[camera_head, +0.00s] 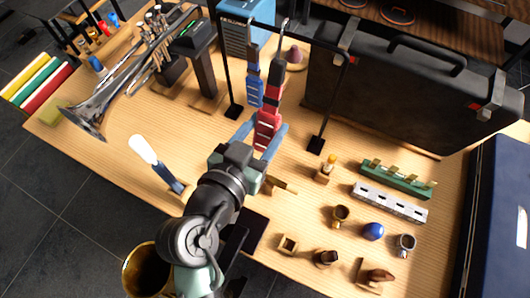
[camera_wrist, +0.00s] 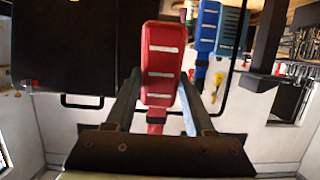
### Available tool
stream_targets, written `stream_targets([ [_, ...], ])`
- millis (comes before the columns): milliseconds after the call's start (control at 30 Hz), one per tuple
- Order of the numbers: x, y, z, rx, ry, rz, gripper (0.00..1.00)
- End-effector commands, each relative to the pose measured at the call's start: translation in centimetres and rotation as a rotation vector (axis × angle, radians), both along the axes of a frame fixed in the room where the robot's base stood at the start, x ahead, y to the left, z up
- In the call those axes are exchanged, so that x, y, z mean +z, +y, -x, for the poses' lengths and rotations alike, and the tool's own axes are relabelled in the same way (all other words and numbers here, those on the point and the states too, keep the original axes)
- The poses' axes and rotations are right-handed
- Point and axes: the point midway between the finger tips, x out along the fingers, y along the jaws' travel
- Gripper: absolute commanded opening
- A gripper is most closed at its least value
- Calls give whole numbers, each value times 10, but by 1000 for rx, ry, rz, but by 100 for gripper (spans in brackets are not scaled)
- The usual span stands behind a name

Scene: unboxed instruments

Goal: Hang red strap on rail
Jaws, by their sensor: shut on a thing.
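The red strap (camera_head: 267,125) is between the two fingers of my gripper (camera_head: 261,134), which is shut on its red padded part. The strap's dark upper section runs up to a silver hook (camera_head: 284,24) close to the rail (camera_head: 311,49). I cannot tell whether that hook is over the rail or just beside it. In the wrist view the red strap (camera_wrist: 163,60) fills the space between my fingers (camera_wrist: 158,88). A blue strap (camera_head: 254,90) hangs from the rail just left of the red one. It also shows in the wrist view (camera_wrist: 208,27).
Rail posts stand on black feet (camera_head: 317,145) either side of the straps. A large black case (camera_head: 400,95) is close behind on the right. A trumpet (camera_head: 120,82) and a dark stand (camera_head: 200,65) are left. Small cups, a blue ball (camera_head: 373,231) and blocks occupy the front right.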

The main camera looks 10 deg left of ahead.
Motion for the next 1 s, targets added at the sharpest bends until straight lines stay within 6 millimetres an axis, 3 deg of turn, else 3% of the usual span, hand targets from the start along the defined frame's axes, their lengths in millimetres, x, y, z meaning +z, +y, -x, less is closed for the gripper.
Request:
stream_targets([
  [33,-19,0,0,0,-1,0,5],
  [300,-43,0,0,0,-1,0,5],
  [567,-43,-2,-6,0,-1,0,5],
  [1000,-42,-12,-38,-2,-1,-1,5],
])
